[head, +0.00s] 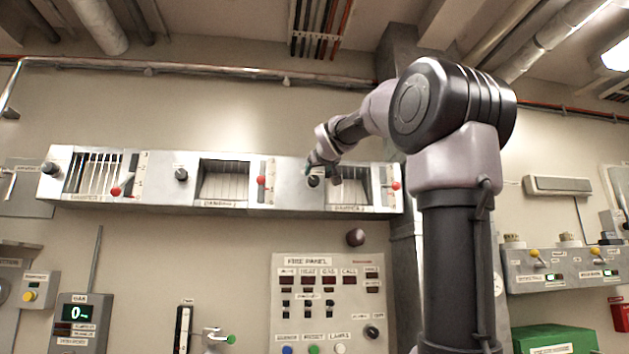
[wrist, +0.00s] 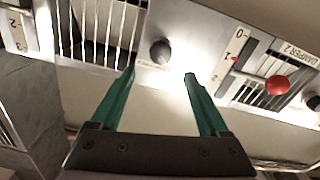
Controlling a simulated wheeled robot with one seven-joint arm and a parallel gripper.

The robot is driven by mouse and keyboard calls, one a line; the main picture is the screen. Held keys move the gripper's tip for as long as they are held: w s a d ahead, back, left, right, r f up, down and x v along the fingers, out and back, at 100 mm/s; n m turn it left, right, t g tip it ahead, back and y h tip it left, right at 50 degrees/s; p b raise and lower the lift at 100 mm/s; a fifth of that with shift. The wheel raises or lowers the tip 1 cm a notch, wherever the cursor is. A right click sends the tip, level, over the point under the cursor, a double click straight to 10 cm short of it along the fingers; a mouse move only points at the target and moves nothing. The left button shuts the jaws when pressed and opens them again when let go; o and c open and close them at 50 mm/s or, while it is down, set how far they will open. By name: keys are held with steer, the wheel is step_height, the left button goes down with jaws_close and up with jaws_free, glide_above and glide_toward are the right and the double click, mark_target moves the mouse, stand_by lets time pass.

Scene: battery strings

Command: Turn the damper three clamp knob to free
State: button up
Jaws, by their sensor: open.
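The damper three clamp knob (head: 314,180) is a small dark round knob on the right-hand section of the long grey damper box on the wall. It also shows in the wrist view (wrist: 160,51), beside a slatted opening. My gripper (head: 323,172) is at this knob in the head view, partly covering that section. In the wrist view my gripper (wrist: 160,75) has its two green fingers apart, one to each side of the knob's line. The knob appears just past the fingertips, with no contact visible. The knob's pointer direction is too small to tell.
A red-balled lever (wrist: 278,85) with a numbered scale and a DAMPER 2 label is right of the fingers. Another red-balled lever (head: 395,186) stands at the box's right end.

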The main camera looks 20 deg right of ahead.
mark_target(314, 180)
steer(key=x, duration=0.9)
steer(key=shift+w+f, duration=0.1)
jaws_close()
